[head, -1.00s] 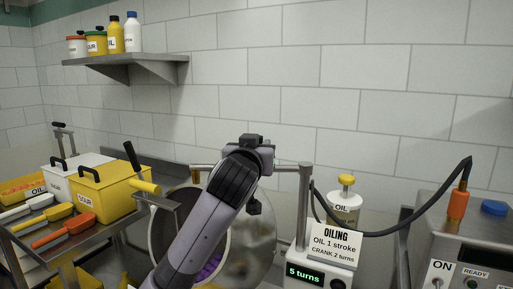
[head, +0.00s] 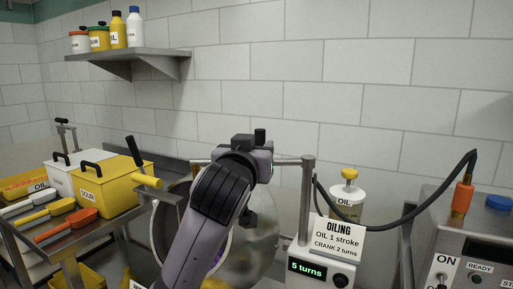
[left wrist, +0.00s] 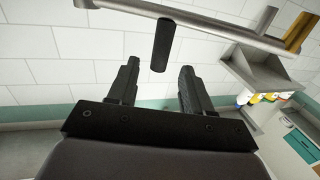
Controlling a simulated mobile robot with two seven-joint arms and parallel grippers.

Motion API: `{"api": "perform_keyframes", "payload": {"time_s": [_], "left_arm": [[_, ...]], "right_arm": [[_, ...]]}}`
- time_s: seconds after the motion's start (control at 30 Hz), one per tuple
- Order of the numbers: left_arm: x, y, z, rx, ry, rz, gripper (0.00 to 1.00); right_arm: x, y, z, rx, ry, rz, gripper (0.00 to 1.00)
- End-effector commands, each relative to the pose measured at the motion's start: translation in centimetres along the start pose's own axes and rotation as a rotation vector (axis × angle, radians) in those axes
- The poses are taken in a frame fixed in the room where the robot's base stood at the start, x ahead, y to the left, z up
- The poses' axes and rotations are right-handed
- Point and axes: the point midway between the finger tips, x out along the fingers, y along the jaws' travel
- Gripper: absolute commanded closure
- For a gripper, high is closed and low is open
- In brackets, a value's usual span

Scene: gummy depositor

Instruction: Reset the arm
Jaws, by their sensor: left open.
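My left arm rises through the middle of the head view, its black-and-grey wrist (head: 240,165) in front of the round steel drum (head: 262,240). In the left wrist view my left gripper (left wrist: 158,68) is open, its two black fingers apart with nothing gripped. A black cylindrical handle (left wrist: 163,45) hangs from a metal bar (left wrist: 205,28) just beyond the fingertips, apart from them. In the head view the fingers are mostly hidden by the wrist. My right gripper is in neither view.
A control box (head: 306,268) shows "5 turns" under an OILING sign (head: 338,236). An oil pump bottle (head: 347,200) stands behind. A steel machine with an ON switch (head: 440,275) is at right. Yellow bin (head: 115,190) and scoops (head: 67,224) are on the left cart; a bottle shelf (head: 130,54) is above.

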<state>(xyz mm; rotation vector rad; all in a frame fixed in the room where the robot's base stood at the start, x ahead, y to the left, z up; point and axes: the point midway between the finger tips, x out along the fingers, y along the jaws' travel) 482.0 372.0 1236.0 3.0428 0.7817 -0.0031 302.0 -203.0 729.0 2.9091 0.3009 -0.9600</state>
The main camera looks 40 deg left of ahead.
Motion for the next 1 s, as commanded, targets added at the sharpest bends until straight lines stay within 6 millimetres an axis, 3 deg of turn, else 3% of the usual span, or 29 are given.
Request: {"api": "perform_keyframes", "payload": {"time_s": [0.67,0.77,0.83,1.0], "left_arm": [[-0.2,0.1,0.3,0.004,-0.004,0.003,0.5],[0.1,0.9,1.9,0.033,-0.027,0.028,0.5],[0.6,1.9,4.3,0.071,-0.058,0.063,0.5],[0.8,5.1,13.1,0.182,-0.16,0.201,0.5]], "right_arm": [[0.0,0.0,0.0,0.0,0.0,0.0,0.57],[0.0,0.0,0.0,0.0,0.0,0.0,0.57],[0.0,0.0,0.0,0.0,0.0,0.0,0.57],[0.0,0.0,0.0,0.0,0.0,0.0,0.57]]}}
